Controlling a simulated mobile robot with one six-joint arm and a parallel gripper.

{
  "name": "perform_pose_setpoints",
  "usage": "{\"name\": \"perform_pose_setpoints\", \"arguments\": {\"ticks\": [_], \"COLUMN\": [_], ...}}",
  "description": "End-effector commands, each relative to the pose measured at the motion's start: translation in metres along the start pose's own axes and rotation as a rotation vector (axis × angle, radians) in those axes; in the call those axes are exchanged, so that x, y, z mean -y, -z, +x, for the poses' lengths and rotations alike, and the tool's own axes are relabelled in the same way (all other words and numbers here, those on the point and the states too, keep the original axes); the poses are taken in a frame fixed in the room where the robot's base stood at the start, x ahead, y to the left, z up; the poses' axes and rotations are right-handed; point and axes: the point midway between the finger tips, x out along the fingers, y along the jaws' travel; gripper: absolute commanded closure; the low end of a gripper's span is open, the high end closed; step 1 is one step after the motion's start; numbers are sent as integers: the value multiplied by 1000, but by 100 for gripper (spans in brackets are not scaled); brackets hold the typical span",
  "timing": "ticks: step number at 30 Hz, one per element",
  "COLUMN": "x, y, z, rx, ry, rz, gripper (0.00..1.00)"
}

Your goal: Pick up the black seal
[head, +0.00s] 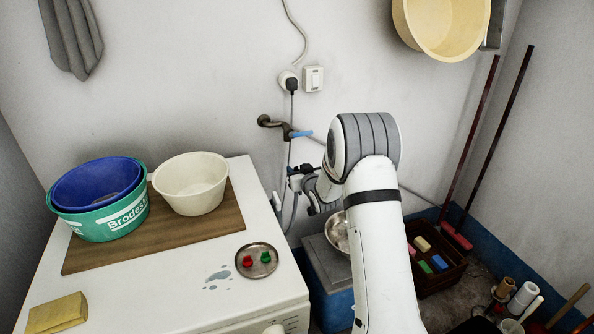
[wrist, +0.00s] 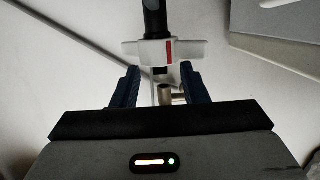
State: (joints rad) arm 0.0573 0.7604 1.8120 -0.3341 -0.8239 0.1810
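I cannot make out a black seal for certain in either view. In the head view my gripper (head: 291,178) is in front of the back wall, just below the tap with the blue lever (head: 298,133). In the wrist view its two dark blue fingers stand apart, so my gripper (wrist: 159,70) is open. A small metal cylinder (wrist: 166,94) shows between the fingers, with nothing clearly gripped. Beyond the fingertips is a white crosspiece with a red stripe (wrist: 150,52), under a black upright part (wrist: 155,18). A red piece (head: 248,261) and a green piece (head: 265,257) lie on a small dish.
The small round dish (head: 257,271) stands on the white appliance top (head: 180,300), beside a wet patch. A wooden board (head: 205,232) bears basins. My arm partly hides a metal bowl (head: 337,236) on a grey-lidded blue box. A brown crate (head: 455,270) stands right of my arm.

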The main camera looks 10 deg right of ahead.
Motion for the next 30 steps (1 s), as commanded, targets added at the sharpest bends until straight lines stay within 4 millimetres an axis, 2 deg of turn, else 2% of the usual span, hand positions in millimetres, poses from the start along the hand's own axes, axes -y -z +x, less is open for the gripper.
{"name": "perform_pose_setpoints", "arguments": {"ticks": [6,21,30], "x": [1,2,2], "y": [0,0,1], "z": [1,1,1], "rx": [0,0,0], "ry": [1,2,2], "rz": [0,0,-1], "gripper": [60,100,100]}}
